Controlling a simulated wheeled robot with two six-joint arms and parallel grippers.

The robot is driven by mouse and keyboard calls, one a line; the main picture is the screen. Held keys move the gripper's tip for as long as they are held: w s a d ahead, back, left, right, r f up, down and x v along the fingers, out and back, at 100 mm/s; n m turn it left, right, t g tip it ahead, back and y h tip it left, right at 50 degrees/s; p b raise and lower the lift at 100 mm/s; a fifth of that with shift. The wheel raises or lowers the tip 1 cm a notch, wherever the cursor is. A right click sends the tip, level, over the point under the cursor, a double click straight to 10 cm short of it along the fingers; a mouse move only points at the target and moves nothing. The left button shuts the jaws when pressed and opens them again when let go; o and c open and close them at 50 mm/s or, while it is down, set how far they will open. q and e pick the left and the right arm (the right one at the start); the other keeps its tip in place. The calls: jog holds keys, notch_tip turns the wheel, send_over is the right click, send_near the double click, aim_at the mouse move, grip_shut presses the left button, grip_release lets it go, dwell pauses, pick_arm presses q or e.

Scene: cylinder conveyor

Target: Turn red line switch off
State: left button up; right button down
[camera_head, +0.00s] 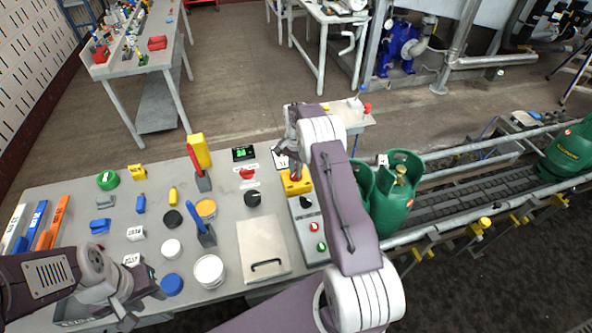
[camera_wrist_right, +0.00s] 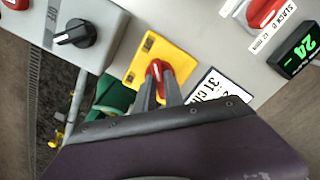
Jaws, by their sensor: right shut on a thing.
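The red line switch is a red handle (camera_wrist_right: 157,72) on a yellow plate (camera_wrist_right: 148,48) in the right wrist view. In the head view its yellow housing (camera_head: 297,182) sits at the table's right side, above a grey control box. My right gripper (camera_wrist_right: 160,88) has its two fingers closed around the red handle.
The grey control box (camera_head: 311,226) carries a black knob and red and green buttons. A green display (camera_head: 243,153) stands left of the switch. Green gas cylinders (camera_head: 395,190) stand on the conveyor (camera_head: 470,190) at the right. Lids, cans and tools crowd the table's left.

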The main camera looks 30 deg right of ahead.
jog(key=c, duration=1.4)
grip_release()
jog(key=shift+a, duration=0.1)
jog(key=shift+c, duration=0.2)
jog(key=shift+r, duration=0.1)
notch_tip(320, 180, up, 9)
jog(key=shift+f+b, duration=0.1)
jog(key=shift+b, duration=0.4)
